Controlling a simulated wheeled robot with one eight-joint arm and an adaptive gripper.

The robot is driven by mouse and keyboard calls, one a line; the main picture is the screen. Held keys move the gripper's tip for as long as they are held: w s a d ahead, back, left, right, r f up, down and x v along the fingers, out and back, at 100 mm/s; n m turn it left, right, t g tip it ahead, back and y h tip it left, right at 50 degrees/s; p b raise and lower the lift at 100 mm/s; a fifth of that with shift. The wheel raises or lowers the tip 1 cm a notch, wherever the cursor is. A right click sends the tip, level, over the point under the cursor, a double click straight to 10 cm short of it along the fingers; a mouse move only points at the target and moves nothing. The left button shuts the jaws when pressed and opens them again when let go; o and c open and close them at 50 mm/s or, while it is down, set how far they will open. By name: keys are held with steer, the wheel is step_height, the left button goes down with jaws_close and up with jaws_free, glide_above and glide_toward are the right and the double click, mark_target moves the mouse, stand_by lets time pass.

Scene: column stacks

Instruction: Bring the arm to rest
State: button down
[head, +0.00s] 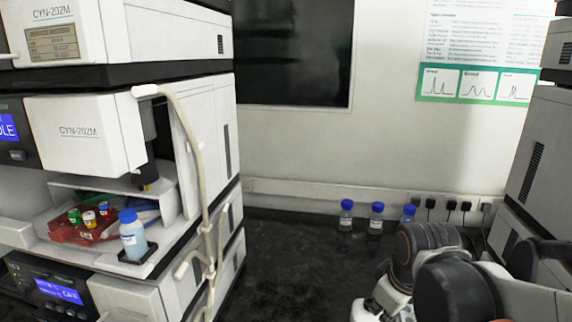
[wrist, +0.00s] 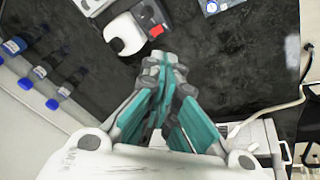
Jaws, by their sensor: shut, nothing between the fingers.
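My gripper (wrist: 165,70) shows in the wrist view, at the middle. Its teal-padded fingers come together at the tips, with nothing held between them. In the head view my arm (head: 440,275) is folded at the lower right, with dark joints and white links. The fingers cannot be made out there.
Blue-capped bottles (head: 376,217) stand along the back wall, close behind my arm. A stacked instrument column (head: 85,135) with a hanging pale tube (head: 198,150) fills the left. Another instrument (head: 541,150) stands at right. The dark bench (head: 290,265) between is clear.

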steer(key=s+r+m+t, duration=0.3)
steer(key=s+r+m, duration=0.1)
steer(key=s+m, duration=0.3)
steer(key=shift+s+r, duration=0.25)
steer(key=shift+s, duration=0.8)
